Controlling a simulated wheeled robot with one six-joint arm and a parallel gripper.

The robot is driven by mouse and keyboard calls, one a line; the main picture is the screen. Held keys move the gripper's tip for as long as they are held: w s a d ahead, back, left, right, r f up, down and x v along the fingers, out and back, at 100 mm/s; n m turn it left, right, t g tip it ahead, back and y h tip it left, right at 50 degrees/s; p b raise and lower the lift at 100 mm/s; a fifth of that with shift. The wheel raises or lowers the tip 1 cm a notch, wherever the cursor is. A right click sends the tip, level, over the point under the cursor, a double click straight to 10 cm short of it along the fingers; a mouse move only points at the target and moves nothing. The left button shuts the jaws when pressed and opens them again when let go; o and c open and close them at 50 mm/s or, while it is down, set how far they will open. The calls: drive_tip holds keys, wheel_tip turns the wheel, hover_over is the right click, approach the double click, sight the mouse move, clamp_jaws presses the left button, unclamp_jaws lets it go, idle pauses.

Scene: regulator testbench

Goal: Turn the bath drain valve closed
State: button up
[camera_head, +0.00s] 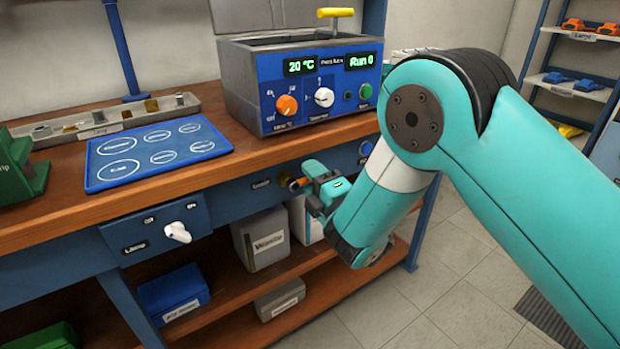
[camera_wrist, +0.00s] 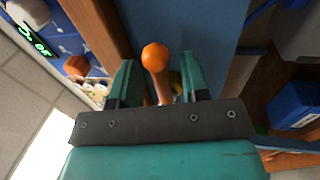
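The drain valve's lever shows in the wrist view as a copper-coloured bar with an orange ball end (camera_wrist: 155,57), in front of the blue front panel. My gripper (camera_wrist: 159,78) is open, with one finger on each side of the lever and gaps between. In the head view my gripper (camera_head: 316,187) is at the blue front panel under the bench top, and a small orange-brown part of the valve (camera_head: 294,184) shows just left of it. The rest of the valve is hidden by my gripper, so its exact angle is hard to tell.
The bath unit (camera_head: 250,95), with dials and green displays, stands on the bench above. Grey boxes (camera_head: 262,240) stand on the shelf below.

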drive_tip(key=b+v, duration=0.5)
drive_tip(key=v, duration=1.2)
drive_tip(key=shift+s, duration=0.2)
drive_tip(key=shift+d, duration=0.1)
drive_tip(key=shift+w, duration=0.1)
